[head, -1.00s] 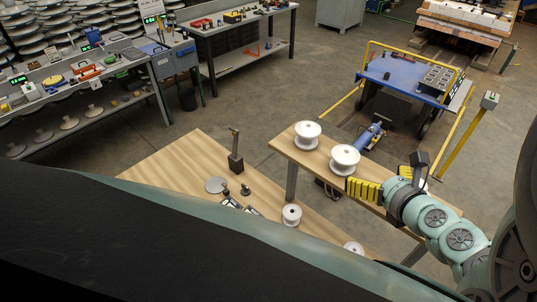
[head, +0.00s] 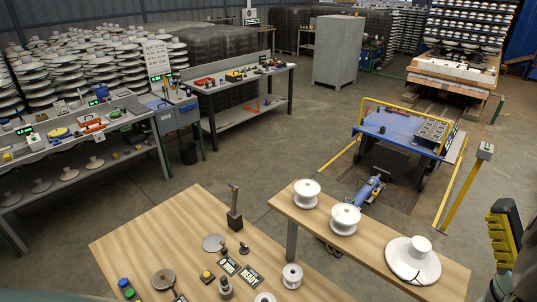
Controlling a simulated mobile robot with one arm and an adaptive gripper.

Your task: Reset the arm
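My gripper (head: 503,252) is at the right edge of the head view, partly cut off. One yellow ribbed finger pad and dark parts of it show; whether it is open or shut does not show. It is to the right of the higher wooden table (head: 375,250), apart from the white pieces on it. Two white spools (head: 306,194) and (head: 345,219) stand at that table's left part. A wide white disc insulator (head: 412,262) with a raised cap stands at its right part.
A lower wooden table (head: 150,230) holds a dark post (head: 234,212), small metal parts, labels and white spools. A blue cart (head: 405,130) with a yellow rail stands behind. A yellow post (head: 464,190) stands near my gripper. Grey workbenches are at left; open floor lies between.

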